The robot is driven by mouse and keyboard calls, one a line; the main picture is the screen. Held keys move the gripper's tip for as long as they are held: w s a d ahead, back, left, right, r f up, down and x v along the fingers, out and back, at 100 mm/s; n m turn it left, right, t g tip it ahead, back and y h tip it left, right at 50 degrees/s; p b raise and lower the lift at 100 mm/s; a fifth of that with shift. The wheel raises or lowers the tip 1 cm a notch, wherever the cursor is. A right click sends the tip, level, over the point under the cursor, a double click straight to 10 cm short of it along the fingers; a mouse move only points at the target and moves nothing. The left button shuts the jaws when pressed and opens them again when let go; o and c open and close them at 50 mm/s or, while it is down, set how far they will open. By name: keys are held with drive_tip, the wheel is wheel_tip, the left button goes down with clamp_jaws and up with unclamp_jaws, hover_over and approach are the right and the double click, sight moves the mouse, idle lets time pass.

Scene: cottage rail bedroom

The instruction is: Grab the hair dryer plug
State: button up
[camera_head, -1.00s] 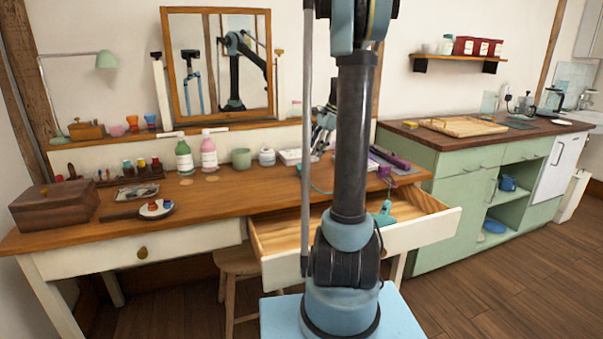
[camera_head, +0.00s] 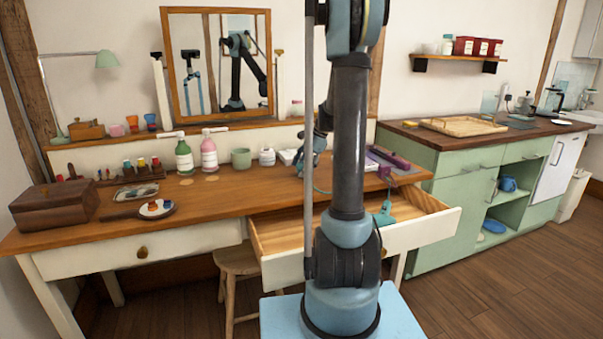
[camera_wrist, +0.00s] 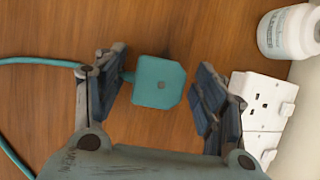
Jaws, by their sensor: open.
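The teal plug (camera_wrist: 160,83) lies over the wooden desktop in the wrist view, with its teal cord (camera_wrist: 40,62) running off to the left. My gripper (camera_wrist: 158,92) is open, with one finger on each side of the plug. Small gaps show between the plug and the fingers; the left finger is close to the cord end. In the head view my gripper (camera_head: 312,150) is low over the desk, partly hidden by my arm, and the plug cannot be made out. A teal object (camera_head: 384,216), perhaps the hair dryer, lies in the open drawer.
A white double socket (camera_wrist: 262,105) sits just right of my right finger, and a white jar (camera_wrist: 284,32) stands beyond it. Bottles (camera_head: 208,153) and a green cup (camera_head: 241,158) stand left of my gripper. The open drawer (camera_head: 420,232) juts out in front.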

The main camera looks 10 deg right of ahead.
drive_tip(key=c, duration=1.2)
drive_tip(key=shift+o, duration=0.2)
